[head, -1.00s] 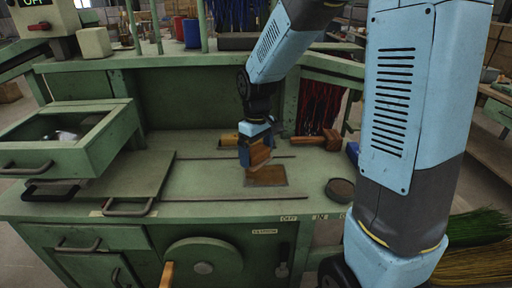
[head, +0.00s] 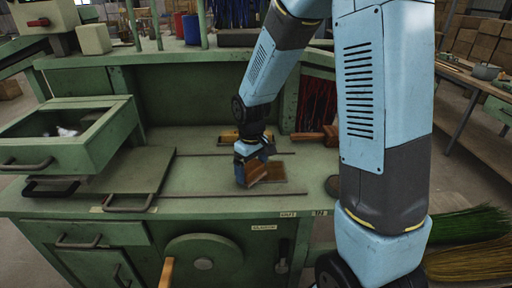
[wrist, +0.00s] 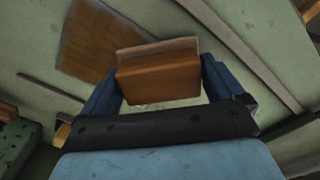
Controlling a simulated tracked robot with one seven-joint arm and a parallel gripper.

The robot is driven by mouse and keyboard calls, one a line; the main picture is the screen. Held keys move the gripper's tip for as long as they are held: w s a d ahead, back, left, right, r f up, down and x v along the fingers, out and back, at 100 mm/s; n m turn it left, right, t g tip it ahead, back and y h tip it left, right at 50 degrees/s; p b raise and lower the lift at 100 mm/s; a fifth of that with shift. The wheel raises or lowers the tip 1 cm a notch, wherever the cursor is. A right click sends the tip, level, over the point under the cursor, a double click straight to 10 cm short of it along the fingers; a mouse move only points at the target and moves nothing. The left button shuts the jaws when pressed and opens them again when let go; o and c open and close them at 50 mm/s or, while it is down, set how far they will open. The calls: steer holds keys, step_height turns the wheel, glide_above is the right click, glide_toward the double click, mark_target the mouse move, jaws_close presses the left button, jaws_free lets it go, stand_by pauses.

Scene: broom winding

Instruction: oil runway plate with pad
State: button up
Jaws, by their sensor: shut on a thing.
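The pad (wrist: 158,82) is a brown wooden block with a paler layer along its far edge. My gripper (wrist: 160,90) is shut on it, with one blue finger at each side. In the head view my gripper (head: 252,176) is low over the bench with the pad (head: 256,173) tilted in it. The runway plate (head: 278,173) is a flat brown rectangle in the green bench top, partly hidden by my gripper and the pad. In the wrist view the plate (wrist: 92,45) lies beyond the pad, to its left. I cannot tell whether the pad touches the bench.
Thin rails (head: 225,194) run along the bench top. An open drawer box (head: 65,140) stands at the left. A yellow-brown object (head: 228,137) is behind my gripper. A wooden tool (head: 312,138) lies at back right.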

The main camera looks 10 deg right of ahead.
mark_target(256, 166)
steer(key=shift+w+a+f, duration=0.1)
steer(key=shift+w+a, duration=0.05)
steer(key=shift+a, duration=0.4)
steer(key=shift+w+a+f, duration=0.1)
steer(key=shift+a, duration=0.4)
steer(key=shift+r, duration=0.1)
steer(key=shift+s+d, duration=0.15)
steer(key=shift+d, duration=0.6)
steer(key=shift+s+d, duration=0.15)
steer(key=shift+d, duration=0.55)
steer(key=r, duration=0.3)
steer(key=shift+d, duration=0.35)
steer(key=shift+r, duration=2.45)
steer(key=shift+s, duration=0.15)
